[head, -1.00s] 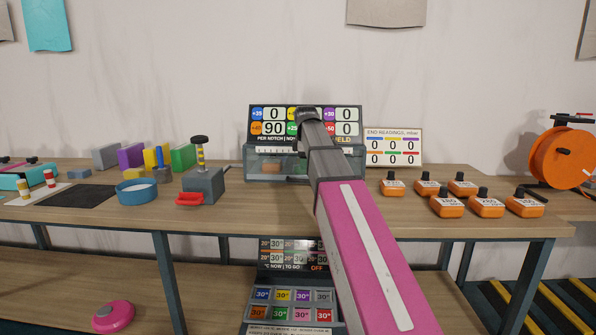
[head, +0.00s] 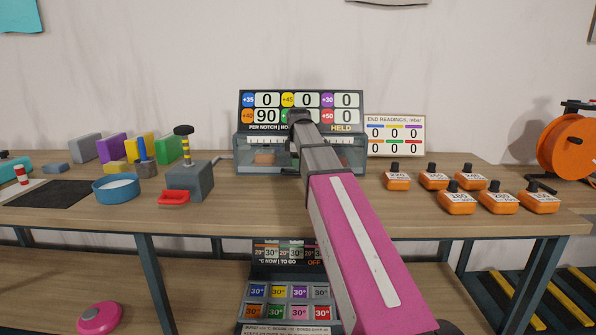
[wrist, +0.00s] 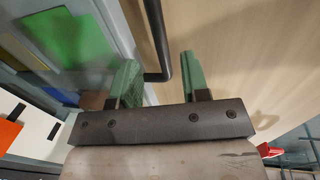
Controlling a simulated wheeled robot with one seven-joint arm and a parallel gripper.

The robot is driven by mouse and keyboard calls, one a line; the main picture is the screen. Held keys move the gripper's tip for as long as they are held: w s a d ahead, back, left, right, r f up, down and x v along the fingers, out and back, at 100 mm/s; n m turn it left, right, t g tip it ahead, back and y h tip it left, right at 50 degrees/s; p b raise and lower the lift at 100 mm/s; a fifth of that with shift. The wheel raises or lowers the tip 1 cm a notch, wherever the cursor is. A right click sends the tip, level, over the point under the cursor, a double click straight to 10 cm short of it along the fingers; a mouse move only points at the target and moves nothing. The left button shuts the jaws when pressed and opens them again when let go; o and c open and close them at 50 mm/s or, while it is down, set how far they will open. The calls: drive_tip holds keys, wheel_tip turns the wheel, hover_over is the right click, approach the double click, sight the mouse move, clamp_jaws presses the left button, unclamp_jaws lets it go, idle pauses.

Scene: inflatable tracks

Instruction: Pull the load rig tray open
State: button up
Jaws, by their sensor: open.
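The load rig (head: 300,110) stands at the back middle of the bench, with a dark panel of coloured tiles and numbers. Its clear-fronted tray (head: 262,145) is below the panel, partly hidden by my arm. In the wrist view, a dark bar handle (wrist: 157,40) runs along a clear front with coloured blocks behind it. My gripper (wrist: 160,78) is open, with its green fingers on either side of the handle's near end. I cannot tell whether either finger touches it. In the head view my arm hides the gripper.
A grey pump-like box (head: 190,180) with a red handle and a blue bowl (head: 116,189) stand left of the rig. Several orange weights (head: 470,199) stand to the right, below a readings card (head: 395,135). Bare bench lies in front of the rig.

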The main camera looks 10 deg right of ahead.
drive_tip(key=shift+w+d+f, duration=0.1)
drive_tip(key=shift+w+f, duration=0.1)
drive_tip(key=shift+f, duration=0.8)
drive_tip(key=shift+w+f, duration=0.15)
drive_tip(key=shift+f, duration=0.8)
clamp_jaws()
